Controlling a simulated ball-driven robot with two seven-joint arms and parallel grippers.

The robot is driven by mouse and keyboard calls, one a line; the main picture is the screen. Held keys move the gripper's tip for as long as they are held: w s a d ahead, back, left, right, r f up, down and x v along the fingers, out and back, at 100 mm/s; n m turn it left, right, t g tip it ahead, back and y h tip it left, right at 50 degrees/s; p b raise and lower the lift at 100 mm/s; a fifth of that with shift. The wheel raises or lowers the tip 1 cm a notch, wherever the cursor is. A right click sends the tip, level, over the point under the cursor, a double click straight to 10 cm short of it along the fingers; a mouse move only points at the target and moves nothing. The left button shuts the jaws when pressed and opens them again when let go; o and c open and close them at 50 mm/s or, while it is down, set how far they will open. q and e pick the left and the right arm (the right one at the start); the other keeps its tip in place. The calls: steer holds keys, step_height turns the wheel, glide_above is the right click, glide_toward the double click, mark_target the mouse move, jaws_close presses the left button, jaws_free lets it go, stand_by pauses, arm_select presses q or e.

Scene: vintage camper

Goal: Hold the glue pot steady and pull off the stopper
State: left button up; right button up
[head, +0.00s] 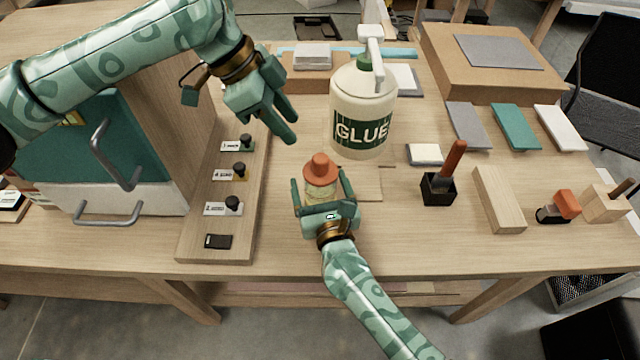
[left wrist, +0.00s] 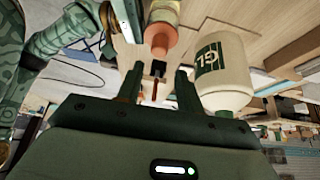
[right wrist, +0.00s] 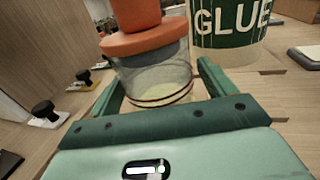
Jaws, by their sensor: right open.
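The glue pot (head: 322,189) is a small clear jar with pale contents, standing on the bench. Its orange stopper (head: 320,168) is seated in its mouth, with a wide brim and a knob. My right gripper (head: 322,186) is open, a finger on either side of the pot; in the right wrist view the jar (right wrist: 158,82) shows between the fingers, not clearly gripped. My left gripper (head: 290,124) is open and empty, above and to the left of the stopper. In the left wrist view the stopper (left wrist: 158,42) appears beyond the fingers.
A large GLUE bottle (head: 362,112) stands just behind the pot. A wooden board with labelled black knobs (head: 234,204) and a cabinet (head: 120,150) lie left. A black holder with a brush (head: 439,188) and a wood block (head: 498,200) stand right.

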mark_target(321, 157)
steer(key=c, duration=1.2)
arm_select(q)
steer(key=o, duration=0.4)
steer(key=shift+d, duration=0.1)
steer(key=o, duration=0.6)
steer(key=d, duration=0.2)
steer(key=s+d+m, duration=0.1)
steer(key=d, duration=0.1)
steer(key=d+m, duration=0.1)
steer(key=d, duration=0.1)
steer(key=shift+s+d+r+g+y, duration=0.2)
steer(key=shift+s+g+y, duration=0.1)
steer(key=shift+s+g, duration=0.1)
steer(key=shift+c, duration=0.2)
arm_select(e)
steer(key=shift+a, duration=0.1)
steer(key=shift+d, duration=0.2)
arm_select(q)
steer(key=f+m+y, duration=0.1)
steer(key=w+m+y, duration=0.1)
steer(key=m+y, duration=0.1)
steer(key=f+m+y, duration=0.1)
steer(key=y, duration=0.1)
steer(key=shift+w+a+f+m+t, duration=0.35)
steer(key=shift+a+m+t, duration=0.05)
arm_select(e)
steer(key=shift+a, duration=0.15)
arm_select(q)
steer(key=shift+f, duration=3.85)
